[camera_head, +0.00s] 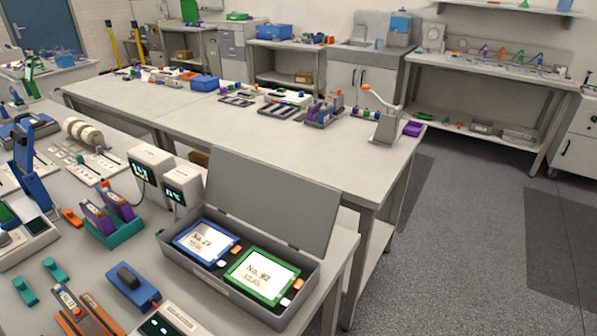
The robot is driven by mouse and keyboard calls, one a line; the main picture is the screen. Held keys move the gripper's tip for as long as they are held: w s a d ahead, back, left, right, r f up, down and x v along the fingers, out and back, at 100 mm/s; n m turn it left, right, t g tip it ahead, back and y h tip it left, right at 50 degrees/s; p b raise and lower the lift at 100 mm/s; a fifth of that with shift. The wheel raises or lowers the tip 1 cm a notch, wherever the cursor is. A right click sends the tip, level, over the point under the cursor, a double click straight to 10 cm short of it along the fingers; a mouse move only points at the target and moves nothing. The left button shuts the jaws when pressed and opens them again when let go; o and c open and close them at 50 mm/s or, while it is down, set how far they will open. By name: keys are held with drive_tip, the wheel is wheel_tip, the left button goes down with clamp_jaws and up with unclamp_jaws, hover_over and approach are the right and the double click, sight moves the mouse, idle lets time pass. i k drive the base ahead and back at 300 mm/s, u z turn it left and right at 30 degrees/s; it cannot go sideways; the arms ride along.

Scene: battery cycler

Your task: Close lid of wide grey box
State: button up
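The wide grey box (217,284) sits on the near table, close to its right edge. Its lid (272,197) stands open, hinged at the back and leaning a little backward. Inside lie a blue-framed card (206,243) marked "No. 27" or similar on the left and a green-framed card (262,275) marked "No. 92" on the right. Small orange and white pieces lie beside the cards. My gripper is not in view.
Two white display units (152,167) stand just behind the box's left end. A teal holder with purple items (115,222) and a blue device (132,285) are to the left. A long table (270,140) stands behind. Open floor (470,230) lies to the right.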

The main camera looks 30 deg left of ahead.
sight(300, 211)
drive_tip(key=i, duration=3.4)
drive_tip(key=u, duration=4.35)
drive_tip(key=k, duration=0.5)
drive_tip(key=u, duration=0.65)
drive_tip(key=i, duration=0.6)
drive_tip(key=z, duration=0.1)
